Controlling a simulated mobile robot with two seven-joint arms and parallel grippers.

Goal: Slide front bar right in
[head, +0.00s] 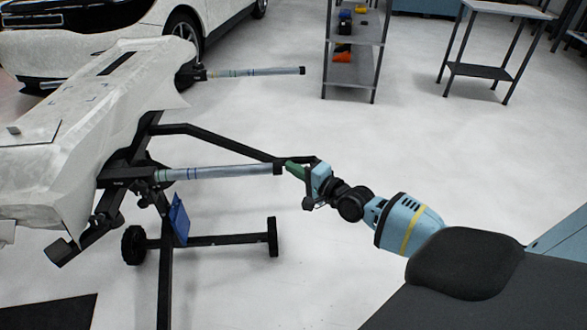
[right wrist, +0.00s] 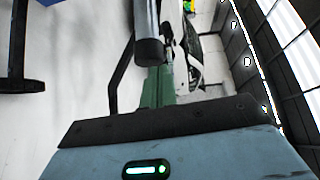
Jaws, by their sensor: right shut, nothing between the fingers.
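The near bar (head: 222,172) is a grey tube with a black end cap, sticking out to the right from the stand under the white bumper (head: 85,110). My right gripper (head: 291,168) is at the free end of this bar, its green fingers shut and empty, pointing at the cap. In the right wrist view the bar's dark end (right wrist: 149,52) is just ahead of the green fingers (right wrist: 158,88). I cannot tell whether they touch. A second, similar bar (head: 255,71) sticks out farther back. My left gripper is not in view.
The black wheeled stand (head: 210,241) has a frame tube running behind the near bar, and a blue tag-like piece (head: 179,219) hangs from it. A shelf rack (head: 352,70) and a small table (head: 487,71) stand at the back. The floor between is clear.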

